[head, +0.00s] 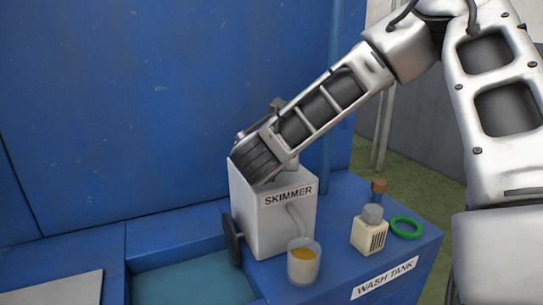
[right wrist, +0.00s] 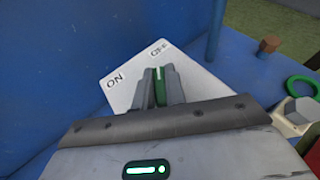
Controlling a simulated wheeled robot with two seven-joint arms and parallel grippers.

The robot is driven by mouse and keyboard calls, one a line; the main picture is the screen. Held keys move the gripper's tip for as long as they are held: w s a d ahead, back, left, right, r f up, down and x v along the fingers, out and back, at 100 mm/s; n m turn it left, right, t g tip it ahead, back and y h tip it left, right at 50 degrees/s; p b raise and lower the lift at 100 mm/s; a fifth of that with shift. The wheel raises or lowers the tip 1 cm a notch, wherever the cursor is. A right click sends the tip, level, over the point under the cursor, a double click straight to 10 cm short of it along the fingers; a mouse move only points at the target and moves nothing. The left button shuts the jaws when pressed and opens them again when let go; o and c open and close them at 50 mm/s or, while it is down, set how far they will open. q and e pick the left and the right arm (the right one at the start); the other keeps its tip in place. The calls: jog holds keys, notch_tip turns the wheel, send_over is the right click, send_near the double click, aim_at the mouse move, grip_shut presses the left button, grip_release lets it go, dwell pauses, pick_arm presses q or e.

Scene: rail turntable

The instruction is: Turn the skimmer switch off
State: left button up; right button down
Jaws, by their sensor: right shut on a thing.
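The skimmer (head: 268,228) is a pale grey box labelled SKIMMER on the blue wash tank. The right wrist view shows its white top (right wrist: 128,90), with ON printed at the left and OFF at the far right. A green switch (right wrist: 160,85) with a pale stripe stands on this top. My right gripper (right wrist: 161,92) reaches down from above and is shut on the switch, one finger on each side. In the head view my right arm hides the switch and the fingertips. The switch's exact setting between ON and OFF is hard to tell. My left gripper is out of view.
A clear cup of amber liquid (head: 303,264) stands in front of the skimmer. A cream bottle with a grey cap (head: 368,235), a green ring (head: 406,228) and a brown-topped item (head: 379,186) sit to the right. A blue wall (head: 150,100) rises behind.

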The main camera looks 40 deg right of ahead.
jog(key=shift+r, duration=0.1)
jog(key=c, duration=1.5)
grip_release()
jog(key=shift+o, duration=0.2)
jog(key=v, duration=1.5)
jog(key=shift+s+a+b, duration=0.2)
jog(key=shift+a+b, duration=0.1)
jog(key=shift+a, duration=0.05)
